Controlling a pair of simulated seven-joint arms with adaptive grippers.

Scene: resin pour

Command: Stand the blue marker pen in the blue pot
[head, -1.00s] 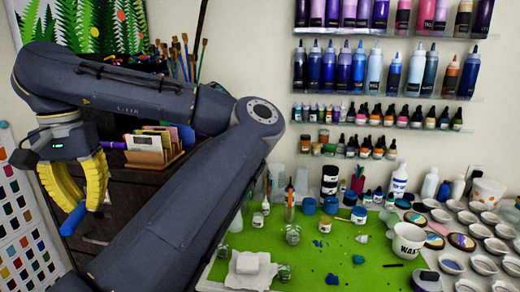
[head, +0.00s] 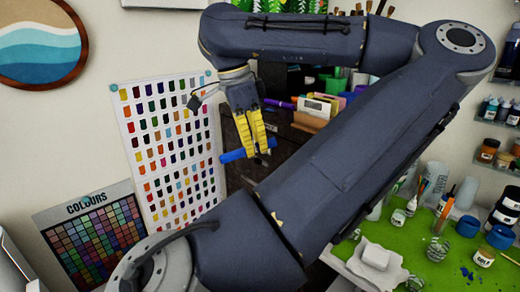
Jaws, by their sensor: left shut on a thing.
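My left gripper (head: 261,150) hangs with its yellow fingers pointing down in front of the dark cabinet. It is shut on the blue marker pen (head: 233,156). The pen lies nearly level across the fingertips, its longer part sticking out to the left, clear of any surface. Several blue round containers stand on the green mat at the right, among them one blue tub (head: 500,236) and another blue tub (head: 467,226). I cannot tell which, if any, is the blue pot. My right gripper is not in view.
A dark cabinet (head: 240,170) with cards and pens on top is behind the gripper. A colour swatch chart (head: 170,150) hangs on the wall to the left. My arm covers much of the middle. The green mat (head: 437,272) holds jars and cups at the lower right.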

